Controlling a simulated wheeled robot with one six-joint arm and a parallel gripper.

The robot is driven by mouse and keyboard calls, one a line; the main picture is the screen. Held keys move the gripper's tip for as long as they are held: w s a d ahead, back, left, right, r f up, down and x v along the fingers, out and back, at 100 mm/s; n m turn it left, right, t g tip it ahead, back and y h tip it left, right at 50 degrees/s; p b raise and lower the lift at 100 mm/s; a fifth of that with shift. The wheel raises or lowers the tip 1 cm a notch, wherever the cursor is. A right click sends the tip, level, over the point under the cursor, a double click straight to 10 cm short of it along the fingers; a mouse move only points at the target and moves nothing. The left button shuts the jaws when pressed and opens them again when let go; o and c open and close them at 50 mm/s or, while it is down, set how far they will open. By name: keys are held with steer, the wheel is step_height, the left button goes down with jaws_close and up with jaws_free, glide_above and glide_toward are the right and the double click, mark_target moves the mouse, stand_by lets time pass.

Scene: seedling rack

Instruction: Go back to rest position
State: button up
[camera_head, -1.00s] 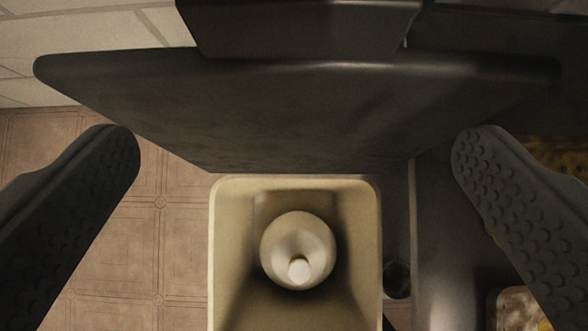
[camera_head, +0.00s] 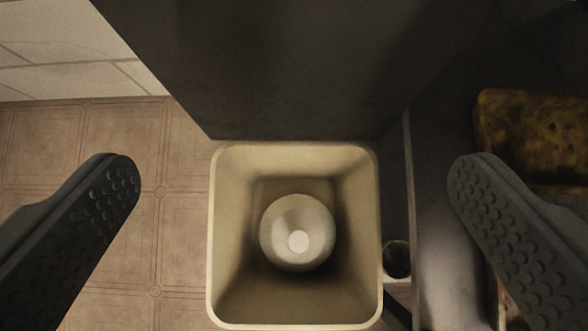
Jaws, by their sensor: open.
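My gripper (camera_head: 293,190) is open in the head camera view, its two dark, studded fingers spread wide at the left and right. Nothing is between the fingertips. Beyond them, a cream square-rimmed bin (camera_head: 217,240) stands in the middle of the view, seen from above. A pale round object with a small white knob (camera_head: 297,232) lies inside the bin, apart from both fingers.
A large dark panel (camera_head: 290,70) stands just behind the bin. A yellow-brown block (camera_head: 530,135) is at the right, on or by a dark surface. Tiled floor (camera_head: 90,135) is open at the left, below a pale wall (camera_head: 60,55).

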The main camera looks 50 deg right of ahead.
steer(key=shift+r, duration=0.1)
steer(key=s+a+r+n+t+y, duration=0.1)
steer(key=s+a+r+t, duration=0.25)
steer(key=a+r, duration=0.45)
steer(key=s+a+r+n+t, duration=0.2)
steer(key=s+a+r, duration=0.25)
steer(key=r, duration=0.75)
steer(key=s+a+r+n+t+y, duration=0.1)
steer(key=s+a+r+t, duration=0.35)
steer(key=r, duration=0.65)
steer(key=s+a+r+n+t+y, duration=0.1)
steer(key=s+a+r+n+y, duration=0.1)
steer(key=s+a+r, duration=0.35)
steer(key=s+a+r+n+y, duration=0.1)
steer(key=s+a+r+n, duration=0.1)
steer(key=s+a, duration=0.65)
steer(key=s+a+f+n+y, duration=0.1)
steer(key=s+a+n+y, duration=0.1)
steer(key=s, duration=1.6)
steer(key=shift+t, duration=0.4)
